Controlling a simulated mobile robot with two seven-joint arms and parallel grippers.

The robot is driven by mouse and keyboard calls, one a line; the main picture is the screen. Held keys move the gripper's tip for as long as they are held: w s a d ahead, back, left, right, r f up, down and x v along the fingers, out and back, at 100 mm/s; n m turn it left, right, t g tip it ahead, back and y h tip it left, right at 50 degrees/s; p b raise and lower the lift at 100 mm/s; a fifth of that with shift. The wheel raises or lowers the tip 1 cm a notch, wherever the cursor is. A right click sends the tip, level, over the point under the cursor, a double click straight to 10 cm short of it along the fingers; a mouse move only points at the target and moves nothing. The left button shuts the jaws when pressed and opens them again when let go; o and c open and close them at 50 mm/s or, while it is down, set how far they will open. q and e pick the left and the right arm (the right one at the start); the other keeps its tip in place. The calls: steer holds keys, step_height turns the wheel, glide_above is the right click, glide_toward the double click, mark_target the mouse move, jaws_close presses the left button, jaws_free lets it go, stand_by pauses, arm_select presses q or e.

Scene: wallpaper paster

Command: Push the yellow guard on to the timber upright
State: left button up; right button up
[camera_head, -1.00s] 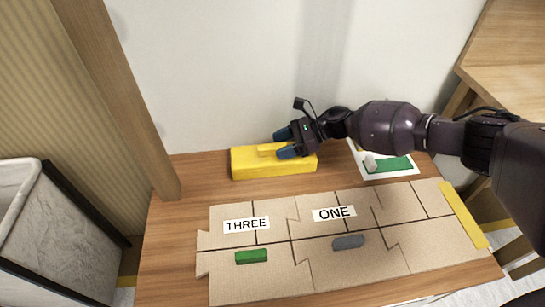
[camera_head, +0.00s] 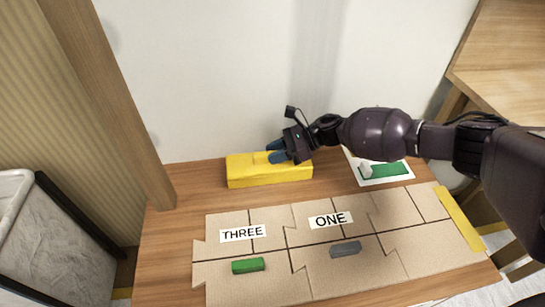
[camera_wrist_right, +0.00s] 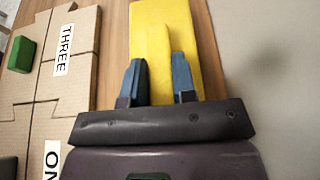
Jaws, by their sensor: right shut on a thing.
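The yellow guard (camera_head: 245,172) is a long block lying on the wooden table near the wall. It also shows in the right wrist view (camera_wrist_right: 165,25). The timber upright (camera_head: 110,95) stands at the table's left back corner, with a gap of bare table between it and the guard's left end. My right gripper (camera_head: 276,152) is over the guard's right part, its blue fingers on either side of a raised yellow part. In the right wrist view the two fingertips (camera_wrist_right: 158,75) are shut on that part. My left gripper is not in view.
Cardboard pieces (camera_head: 385,215) labelled THREE and ONE cover the table's front, with a green block (camera_head: 248,265) and a grey block (camera_head: 345,249) on them. A white card (camera_head: 365,177) lies at the right back. A bin (camera_head: 60,235) stands left of the table.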

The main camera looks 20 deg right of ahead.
arm_select(q)
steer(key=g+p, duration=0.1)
steer(key=p, duration=0.5)
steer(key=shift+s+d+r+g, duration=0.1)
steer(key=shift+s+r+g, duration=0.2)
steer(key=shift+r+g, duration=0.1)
arm_select(e)
step_height(320, 180, up, 20)
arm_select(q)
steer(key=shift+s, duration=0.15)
arm_select(e)
steer(key=shift+s+f, duration=0.1)
